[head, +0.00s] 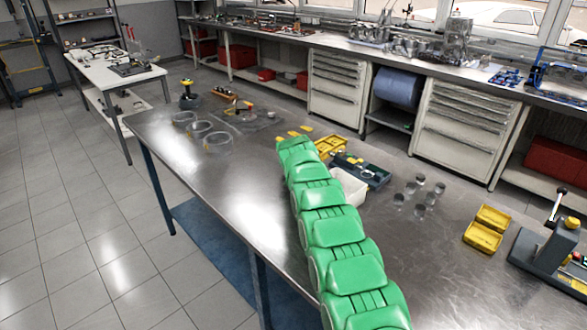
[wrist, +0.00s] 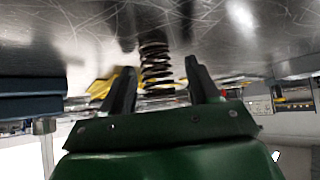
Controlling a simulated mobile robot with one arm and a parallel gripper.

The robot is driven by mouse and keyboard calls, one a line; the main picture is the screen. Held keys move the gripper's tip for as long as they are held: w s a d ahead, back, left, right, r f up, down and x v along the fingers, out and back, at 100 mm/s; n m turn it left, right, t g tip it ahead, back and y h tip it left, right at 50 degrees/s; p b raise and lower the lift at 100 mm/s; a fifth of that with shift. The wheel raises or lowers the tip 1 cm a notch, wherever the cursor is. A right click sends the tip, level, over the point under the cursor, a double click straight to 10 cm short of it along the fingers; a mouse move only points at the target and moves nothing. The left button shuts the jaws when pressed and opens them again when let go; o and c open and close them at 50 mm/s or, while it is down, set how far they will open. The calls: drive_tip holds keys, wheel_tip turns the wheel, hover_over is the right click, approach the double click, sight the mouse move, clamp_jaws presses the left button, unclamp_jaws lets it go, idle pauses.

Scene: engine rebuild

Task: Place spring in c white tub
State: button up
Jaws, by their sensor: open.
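A dark coil spring (wrist: 156,66) stands on the metal table, which appears upside down in the wrist view. My gripper (wrist: 160,64) is open, with one dark finger on each side of the spring in the picture. I cannot tell whether the spring is between the fingertips or just beyond them. A white tub (head: 348,188) stands on the table to the right of my green arm in the head view, partly hidden by it. The spring and my gripper's fingers cannot be made out in the head view.
A yellow bin (head: 330,146) and a dark blue toolbox (head: 360,171) stand near the tub. Several small metal cylinders (head: 420,194) stand to its right, with yellow bins (head: 483,239) beyond.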

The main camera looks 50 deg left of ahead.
drive_tip(key=shift+f, duration=0.1)
drive_tip(key=shift+c, duration=0.3)
clamp_jaws()
drive_tip(key=shift+w+r, duration=0.1)
drive_tip(key=shift+r, duration=1.5)
drive_tip(key=shift+d, duration=0.1)
drive_tip(key=shift+r, duration=0.1)
